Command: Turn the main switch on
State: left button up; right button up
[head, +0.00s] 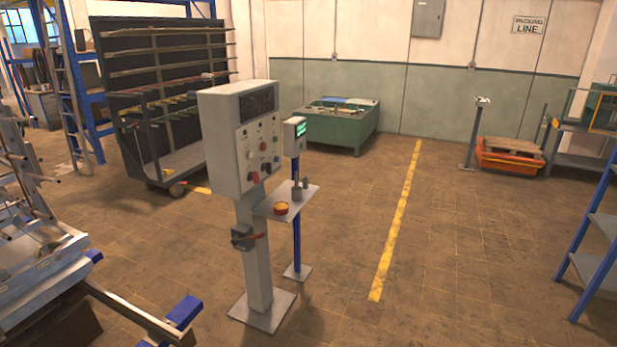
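A grey control cabinet (238,140) stands on a post with a square base plate, left of the picture's middle. Its front carries a dark display (262,102) and several knobs and buttons, some of them red. Lower on the post is a small dark switch box (241,238) with a red handle that sticks out to the right, roughly level. No label can be read, so I cannot tell which control is the main switch. Neither of my grippers is in view.
A metal frame (130,320) with blue ends fills the lower left. The floor right of the post is open.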

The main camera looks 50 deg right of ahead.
aim_at(255, 175)
jog(key=z, duration=1.3)
jog(key=u, duration=0.3)
jog(key=i+l+u, duration=0.5)
jog(key=l, duration=0.2)
jog(key=i+l+u, duration=0.1)
jog(key=l+u, duration=0.15)
jog(key=l, duration=0.15)
